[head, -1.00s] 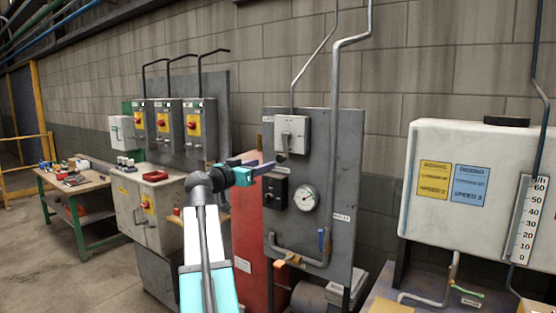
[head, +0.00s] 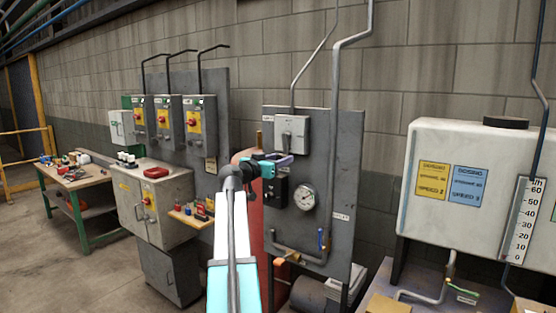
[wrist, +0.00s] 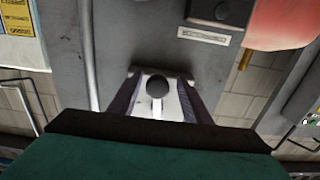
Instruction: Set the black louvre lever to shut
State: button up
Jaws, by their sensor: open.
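A black round knob (wrist: 157,87) shows between my fingers in the wrist view, in front of a light grey switch box. It looks like the lever's end, but no lettering on it is readable. The grey box (head: 291,129) is high on the grey wall panel in the head view, with my fingers across its lower edge. My gripper (head: 285,160) is open, one finger on each side of the knob; it also shows in the wrist view (wrist: 160,78). I cannot tell whether the fingers touch the knob. The lever's set position is not clear.
A red cylinder (head: 254,220) stands left of the panel. A white tank (head: 470,180) is at the right.

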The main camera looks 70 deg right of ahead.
jog(key=shift+c, duration=0.4)
grip_shut()
jog(key=shift+s+a+f, duration=0.1)
jog(key=shift+a, duration=0.15)
jog(key=shift+r, duration=0.2)
jog(key=shift+s+d+r, duration=0.1)
